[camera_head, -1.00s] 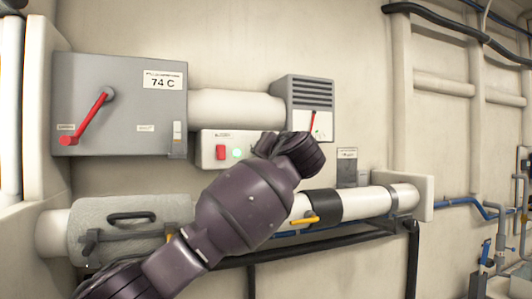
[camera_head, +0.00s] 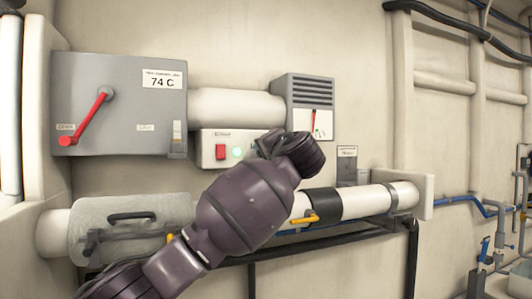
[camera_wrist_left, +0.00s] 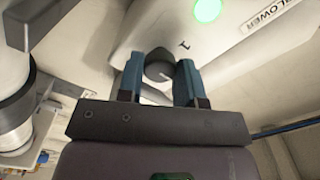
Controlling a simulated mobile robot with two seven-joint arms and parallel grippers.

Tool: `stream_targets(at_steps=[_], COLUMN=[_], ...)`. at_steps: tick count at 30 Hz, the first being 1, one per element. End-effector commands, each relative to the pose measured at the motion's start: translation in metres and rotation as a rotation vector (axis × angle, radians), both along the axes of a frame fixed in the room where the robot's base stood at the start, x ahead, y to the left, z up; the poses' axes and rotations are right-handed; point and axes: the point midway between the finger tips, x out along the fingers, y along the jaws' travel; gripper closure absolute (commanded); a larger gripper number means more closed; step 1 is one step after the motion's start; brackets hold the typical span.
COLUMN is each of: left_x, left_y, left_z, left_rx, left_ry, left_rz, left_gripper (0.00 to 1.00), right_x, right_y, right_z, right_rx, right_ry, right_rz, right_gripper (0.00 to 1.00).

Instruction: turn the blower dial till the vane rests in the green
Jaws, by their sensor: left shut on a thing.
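The white blower panel (camera_head: 207,149) carries a red switch (camera_head: 220,152) and a lit green lamp (camera_head: 237,153). The lamp also shows in the left wrist view (camera_wrist_left: 207,9). The dark round dial (camera_wrist_left: 158,69) sits on the panel's face. My left gripper (camera_wrist_left: 159,62) is shut on the dial, one blue finger on each side. In the head view my left arm hides the dial and fingers. The vane (camera_head: 314,122) is a thin red pointer on the white face of the grey vent box (camera_head: 309,90), nearly upright. A green zone cannot be made out. My right gripper is not in view.
A grey box (camera_head: 118,70) reading 74 C with a red lever (camera_head: 85,115) is at the upper left. Below my arm runs a white pipe (camera_head: 365,204) with a black band and a yellow handle (camera_head: 304,219).

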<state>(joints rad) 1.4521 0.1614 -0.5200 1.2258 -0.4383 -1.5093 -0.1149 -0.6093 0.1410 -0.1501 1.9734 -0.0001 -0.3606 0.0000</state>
Motion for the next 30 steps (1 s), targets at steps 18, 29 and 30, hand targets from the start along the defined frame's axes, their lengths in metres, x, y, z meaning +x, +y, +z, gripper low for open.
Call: stream_targets(at_steps=[18, 29, 30], left_x=[0.0, -0.024, -0.031], left_y=[0.0, -0.011, -0.014], left_z=[0.0, -0.002, -0.002], left_rx=[-0.001, -0.002, -0.002], left_ry=[-0.001, -0.002, -0.002], left_rz=[-0.001, -0.005, -0.005], left_gripper=[0.41, 0.41, 0.41], right_x=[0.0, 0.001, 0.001], right_y=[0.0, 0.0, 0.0], right_z=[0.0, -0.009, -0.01], right_rx=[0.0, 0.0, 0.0], right_ry=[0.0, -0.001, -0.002], right_rz=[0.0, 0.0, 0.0], right_gripper=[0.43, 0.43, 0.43])
